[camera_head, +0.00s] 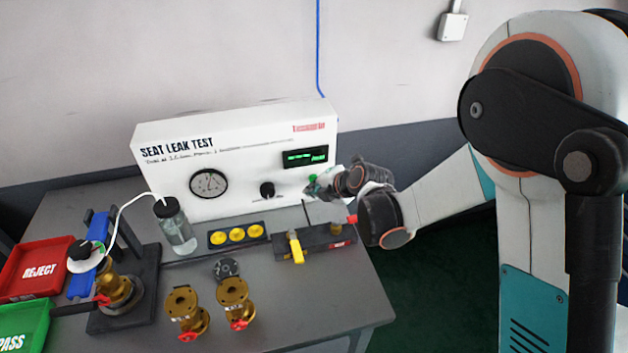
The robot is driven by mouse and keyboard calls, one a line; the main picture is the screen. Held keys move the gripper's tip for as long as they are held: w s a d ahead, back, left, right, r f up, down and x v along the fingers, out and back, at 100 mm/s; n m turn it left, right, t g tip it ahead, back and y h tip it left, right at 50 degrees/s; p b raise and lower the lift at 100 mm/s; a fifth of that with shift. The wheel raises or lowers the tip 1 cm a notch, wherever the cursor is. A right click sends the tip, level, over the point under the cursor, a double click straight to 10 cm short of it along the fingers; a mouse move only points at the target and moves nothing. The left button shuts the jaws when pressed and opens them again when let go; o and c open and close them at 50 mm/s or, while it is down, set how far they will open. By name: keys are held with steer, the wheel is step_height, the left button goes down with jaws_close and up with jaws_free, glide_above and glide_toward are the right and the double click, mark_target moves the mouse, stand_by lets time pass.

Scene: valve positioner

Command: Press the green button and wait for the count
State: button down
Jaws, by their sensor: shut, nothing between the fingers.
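The green button (312,182) is on the right part of the front of the white seat leak test panel (235,160). My gripper (322,187) is right at the button, its fingers shut with nothing between them. The fingers partly cover the button, and I cannot tell whether they touch it or whether it is pushed in. A small display (305,157) with green lit characters sits above the button. Its characters are too small to read.
A round gauge (208,183) and black knob (267,190) are on the panel. A yellow-handled valve block (312,241) lies below my gripper. Brass valves (184,311), a jar (175,228), a clamp fixture (125,290), a red reject tray (38,270) and a green pass tray (22,325) stand left.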

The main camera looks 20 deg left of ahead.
steer(key=shift+w+a, duration=0.2)
steer(key=shift+w, duration=0.2)
stand_by(0.4)
stand_by(0.4)
steer(key=shift+s+d, duration=0.45)
steer(key=shift+s, duration=0.3)
steer(key=shift+b, duration=0.3)
steer(key=s+d, duration=0.1)
steer(key=s, duration=0.2)
steer(key=s+d, duration=0.1)
steer(key=shift+s+d+b, duration=0.15)
steer(key=shift+d+b, duration=0.15)
steer(key=shift+b, duration=0.1)
